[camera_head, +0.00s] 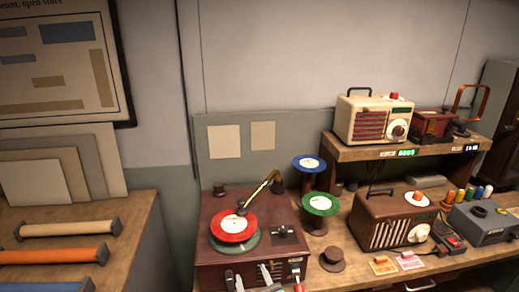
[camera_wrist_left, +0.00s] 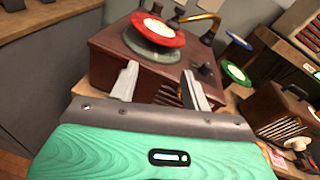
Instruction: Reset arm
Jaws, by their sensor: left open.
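My left gripper (camera_head: 250,277) shows at the bottom edge of the head view, in front of the dark red record player (camera_head: 212,262). In the left wrist view its two grey fingers (camera_wrist_left: 159,80) are apart with nothing between them, and the record player (camera_wrist_left: 112,60) stands just beyond the fingertips. A red record (camera_head: 234,226) with a white label lies over the greenish platter (camera_head: 236,246); it also shows in the left wrist view (camera_wrist_left: 160,30). My right gripper is not in view.
A blue record (camera_head: 309,163) and a green record (camera_head: 320,204) sit on stands right of the player. A brown radio (camera_head: 385,222), a small brown knob-like piece (camera_head: 333,259) and cards share the bench. A cream radio (camera_head: 374,120) stands on the shelf. A rack with coloured rolls (camera_head: 58,256) is at left.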

